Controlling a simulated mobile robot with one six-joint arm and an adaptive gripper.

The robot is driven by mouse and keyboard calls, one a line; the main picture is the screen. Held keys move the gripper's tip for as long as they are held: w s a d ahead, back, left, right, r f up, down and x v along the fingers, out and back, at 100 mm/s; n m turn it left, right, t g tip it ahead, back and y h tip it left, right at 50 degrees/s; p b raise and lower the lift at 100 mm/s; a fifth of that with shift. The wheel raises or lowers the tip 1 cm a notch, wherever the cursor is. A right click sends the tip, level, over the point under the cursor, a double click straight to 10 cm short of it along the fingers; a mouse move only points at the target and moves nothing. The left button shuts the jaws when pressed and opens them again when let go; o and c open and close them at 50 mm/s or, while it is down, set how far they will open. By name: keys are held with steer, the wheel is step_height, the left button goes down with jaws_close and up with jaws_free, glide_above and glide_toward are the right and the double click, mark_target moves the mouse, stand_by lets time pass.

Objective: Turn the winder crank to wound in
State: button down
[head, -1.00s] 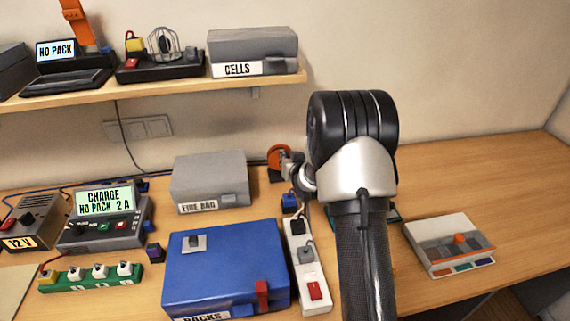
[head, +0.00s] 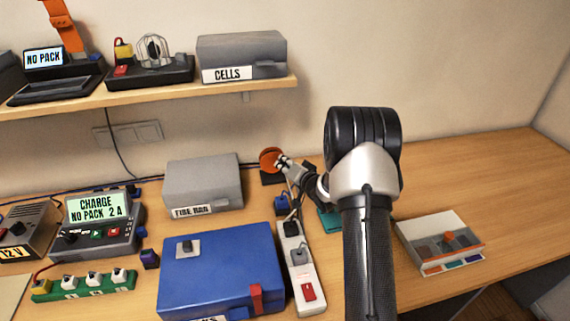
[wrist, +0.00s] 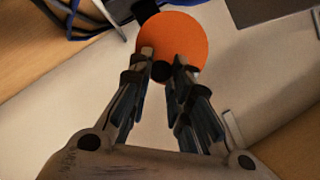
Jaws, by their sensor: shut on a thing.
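The winder shows as an orange disc (head: 271,158) on a dark base, standing at the back of the bench beside the grey fire bag box. My gripper (head: 282,162) reaches it from the right in the head view. In the wrist view the orange disc (wrist: 172,42) fills the top middle, and a small dark crank knob (wrist: 161,71) sits in front of its lower part. My gripper (wrist: 163,66) is shut on the crank knob, with a fingertip on each side of it. The crank's arm and any wound-in mark are hidden or too small to tell.
A grey fire bag box (head: 203,184) stands left of the winder. A white power strip (head: 300,270) and a blue case (head: 222,272) lie in front. A teal item (head: 329,219) sits under my arm.

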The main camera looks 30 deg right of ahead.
stand_by(0.4)
steer(key=c, duration=1.5)
jaws_free()
steer(key=shift+o, duration=0.2)
steer(key=v, duration=1.2)
steer(key=shift+d, duration=0.1)
